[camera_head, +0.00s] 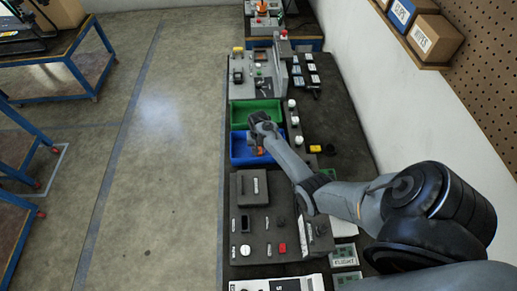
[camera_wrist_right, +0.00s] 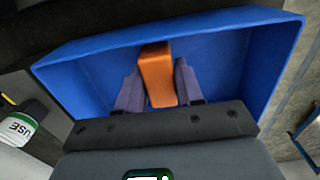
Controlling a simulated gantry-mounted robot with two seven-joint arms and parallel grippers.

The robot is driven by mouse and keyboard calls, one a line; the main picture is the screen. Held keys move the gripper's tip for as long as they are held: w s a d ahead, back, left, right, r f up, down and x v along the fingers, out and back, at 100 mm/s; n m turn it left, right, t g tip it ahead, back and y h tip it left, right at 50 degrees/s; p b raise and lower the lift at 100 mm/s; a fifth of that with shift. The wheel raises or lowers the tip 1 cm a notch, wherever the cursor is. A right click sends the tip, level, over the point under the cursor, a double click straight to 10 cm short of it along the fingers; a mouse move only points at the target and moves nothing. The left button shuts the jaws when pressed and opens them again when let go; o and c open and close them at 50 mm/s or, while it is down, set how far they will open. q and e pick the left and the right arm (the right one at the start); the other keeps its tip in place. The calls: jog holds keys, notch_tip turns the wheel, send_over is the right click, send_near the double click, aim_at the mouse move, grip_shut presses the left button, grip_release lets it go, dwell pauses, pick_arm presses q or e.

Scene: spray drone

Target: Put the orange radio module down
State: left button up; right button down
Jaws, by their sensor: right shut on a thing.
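The orange radio module (camera_wrist_right: 157,75) is held between the two fingers of my right gripper (camera_wrist_right: 158,85), which is shut on it. In the right wrist view the module is over the blue bin (camera_wrist_right: 70,72). In the head view my right gripper (camera_head: 257,151) reaches over the blue bin (camera_head: 240,152), and a small orange patch of the module (camera_head: 260,151) shows at its tip. I cannot tell whether the module touches the bin floor. My left gripper is not in view.
A green bin (camera_head: 240,113) stands just beyond the blue one. A dark foam tray (camera_head: 262,232) with small parts lies on the near side. White-capped bottles (camera_head: 294,121) stand right of the bins. Open floor (camera_head: 165,170) is to the left.

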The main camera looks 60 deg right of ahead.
jog(key=c, duration=0.7)
grip_release()
jog(key=shift+f, duration=0.1)
jog(key=shift+c, duration=0.2)
notch_tip(320, 180, up, 12)
jog(key=shift+p, duration=0.3)
